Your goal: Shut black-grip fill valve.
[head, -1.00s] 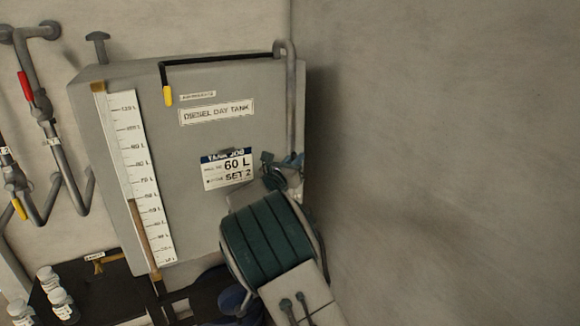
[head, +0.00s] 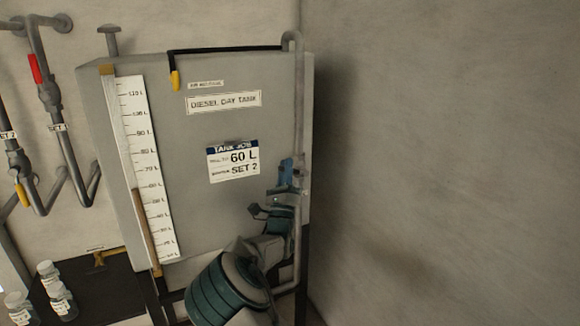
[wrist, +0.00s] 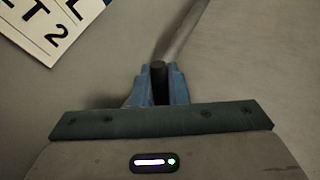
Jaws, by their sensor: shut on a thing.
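My gripper (head: 287,172) is at the right edge of the grey diesel day tank (head: 200,125), beside the vertical fill pipe (head: 299,110). In the wrist view, my blue fingers (wrist: 158,85) are shut on the black grip (wrist: 159,72) of the fill valve. Only the grip's dark end shows between them; the valve body is hidden. The pipe also shows in the wrist view (wrist: 184,28), running up behind the grip. The tank's level strip (head: 137,165) has a brown column with its top near the 60 L mark.
A job card (head: 232,162) on the tank reads 60 L, SET 2. A yellow-tipped black line (head: 175,78) hangs at the tank's top. Pipes with a red-handled valve (head: 36,68) and a yellow handle (head: 22,195) are at left. White-capped bottles (head: 48,272) stand lower left. Bare wall fills the right.

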